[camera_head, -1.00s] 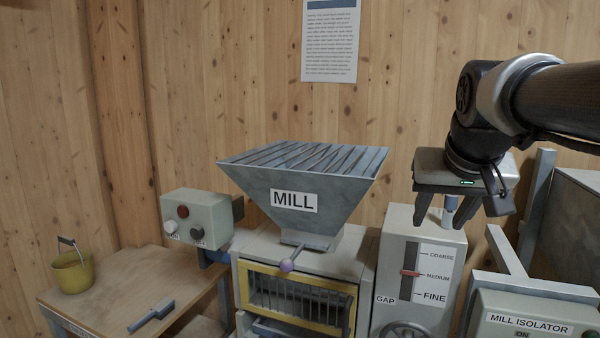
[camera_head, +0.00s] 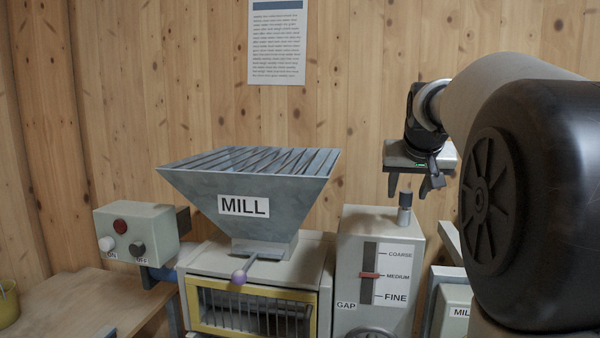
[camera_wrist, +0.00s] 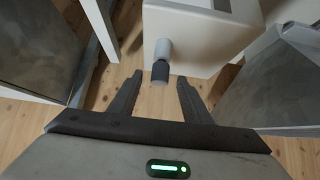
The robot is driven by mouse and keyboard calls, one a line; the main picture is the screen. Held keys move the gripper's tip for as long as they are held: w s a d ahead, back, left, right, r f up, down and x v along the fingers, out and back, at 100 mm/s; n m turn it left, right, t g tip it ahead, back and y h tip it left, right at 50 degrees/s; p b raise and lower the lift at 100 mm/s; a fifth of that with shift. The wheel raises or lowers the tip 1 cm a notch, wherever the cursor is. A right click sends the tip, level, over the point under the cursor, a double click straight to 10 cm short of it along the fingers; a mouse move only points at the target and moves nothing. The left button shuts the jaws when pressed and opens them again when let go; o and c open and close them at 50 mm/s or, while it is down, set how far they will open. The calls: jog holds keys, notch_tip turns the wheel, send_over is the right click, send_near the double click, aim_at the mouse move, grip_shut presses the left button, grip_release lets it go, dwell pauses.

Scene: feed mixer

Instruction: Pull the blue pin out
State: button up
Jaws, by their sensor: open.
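A short upright pin (camera_head: 405,208) stands on top of the pale gap box (camera_head: 350,240). It looks grey with a dark cap; I see no clear blue on it. My gripper (camera_head: 411,188) is open, with its fingers pointing down above and close to the pin's top in the head view. In the wrist view, the pin (camera_wrist: 161,60) is just beyond the fingertips (camera_wrist: 159,79), lined up with the gap between them. The fingers hold nothing. Whether they touch the pin I cannot tell.
The mill hopper (camera_head: 245,195) and its purple-knobbed lever (camera_head: 239,277) stand left of the box. An on/off switch box (camera_head: 135,235) is farther left. My arm covers much of the right side. The mill isolator (camera_head: 455,312) is partly hidden at lower right.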

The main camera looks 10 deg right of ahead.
aim_at(403, 202)
jog(key=x, duration=0.7)
jog(key=shift+w, duration=0.1)
jog(key=shift+c, duration=0.4)
grip_shut()
